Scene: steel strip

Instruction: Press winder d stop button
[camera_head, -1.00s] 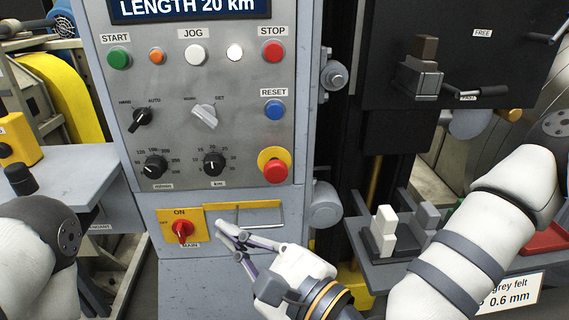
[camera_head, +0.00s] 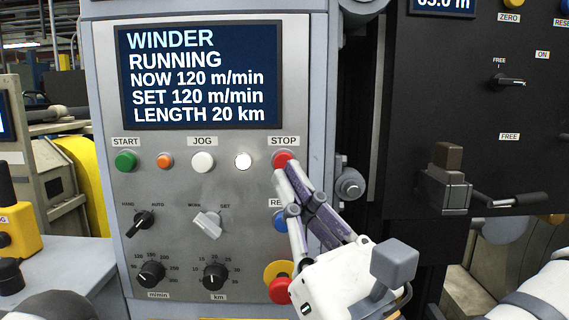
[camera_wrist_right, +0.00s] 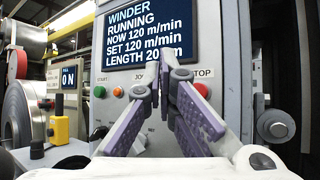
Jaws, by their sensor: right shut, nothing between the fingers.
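The red STOP button (camera_head: 283,157) is at the right end of the top button row on the grey winder panel (camera_head: 185,190). The display (camera_head: 198,75) above reads WINDER RUNNING, NOW 120 m/min. My right gripper (camera_head: 281,172) is shut and empty, its tips at the button's lower edge in the head view. I cannot tell whether they touch it. In the right wrist view the shut fingers (camera_wrist_right: 170,52) reach up toward the panel, and the STOP button (camera_wrist_right: 202,89) shows beside the right finger. My left gripper is not in view.
The START button (camera_head: 125,161), an orange button (camera_head: 165,161) and white buttons share the row. The blue RESET button (camera_head: 281,218) is partly hidden by my right gripper. A red knob on a yellow base (camera_head: 279,272) sits below. A black machine panel (camera_head: 480,140) stands at the right.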

